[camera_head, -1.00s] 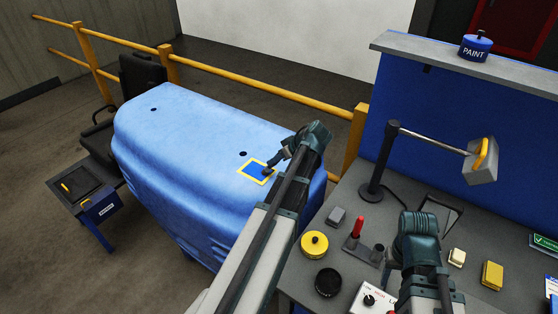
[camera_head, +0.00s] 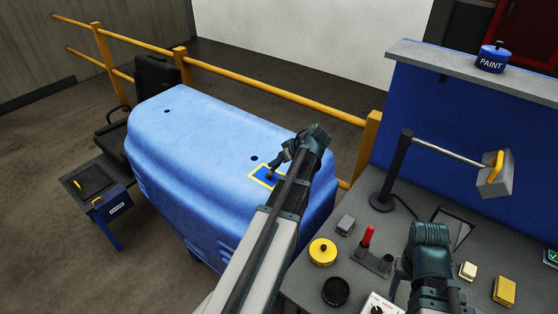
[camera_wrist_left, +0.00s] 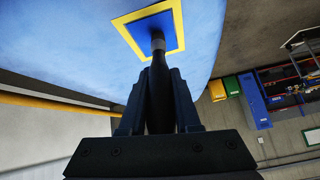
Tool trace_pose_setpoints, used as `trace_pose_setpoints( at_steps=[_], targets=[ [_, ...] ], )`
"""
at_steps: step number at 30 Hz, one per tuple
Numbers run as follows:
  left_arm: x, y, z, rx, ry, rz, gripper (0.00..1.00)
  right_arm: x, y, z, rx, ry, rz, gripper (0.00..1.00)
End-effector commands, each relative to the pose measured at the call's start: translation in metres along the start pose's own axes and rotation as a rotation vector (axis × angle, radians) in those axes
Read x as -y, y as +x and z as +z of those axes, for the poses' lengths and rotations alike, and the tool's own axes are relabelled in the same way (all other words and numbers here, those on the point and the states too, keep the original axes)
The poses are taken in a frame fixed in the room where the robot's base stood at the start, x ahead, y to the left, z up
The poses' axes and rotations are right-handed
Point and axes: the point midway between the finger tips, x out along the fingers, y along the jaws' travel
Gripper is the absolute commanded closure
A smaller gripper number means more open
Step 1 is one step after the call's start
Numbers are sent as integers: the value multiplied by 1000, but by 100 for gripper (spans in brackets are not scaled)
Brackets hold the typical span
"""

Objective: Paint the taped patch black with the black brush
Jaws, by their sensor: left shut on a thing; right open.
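The taped patch (camera_head: 260,174) is a blue square framed by yellow tape on the large light-blue cover. It also shows at the top of the left wrist view (camera_wrist_left: 138,31). My left gripper (camera_head: 288,162) is shut on the black brush (camera_wrist_left: 158,75), just right of the patch in the head view. The brush's dark tip points at the patch and overlaps its blue inside; whether it touches is unclear. The inside looks blue where visible. My right gripper (camera_head: 402,278) is over the grey bench, open, its fingers mostly hidden by its own wrist.
The bench holds a red-handled tool (camera_head: 368,236) in a stand, a yellow round tin (camera_head: 322,251), a black round pot (camera_head: 336,291) and a grey block (camera_head: 345,224). A lamp-like arm (camera_head: 440,153) rises behind. A yellow railing (camera_head: 270,94) runs behind the cover.

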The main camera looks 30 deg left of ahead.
Motion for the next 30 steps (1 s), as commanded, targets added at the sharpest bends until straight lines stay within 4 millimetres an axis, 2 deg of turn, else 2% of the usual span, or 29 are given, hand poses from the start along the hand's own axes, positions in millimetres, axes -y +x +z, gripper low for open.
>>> trace_pose_setpoints(
  at_steps=[15, 24, 30],
  targets=[
    [-5, -23, 24, 1, 2, 0, 100, 0, -2, 0, 0, 0, 0, 50],
    [-6, -27, 27, 0, 1, 0, 100, 0, -2, 0, 0, 0, 0, 50],
    [-8, -34, 37, 0, 2, 0, 100, 0, -2, 0, 0, 0, 0, 50]
  ],
)
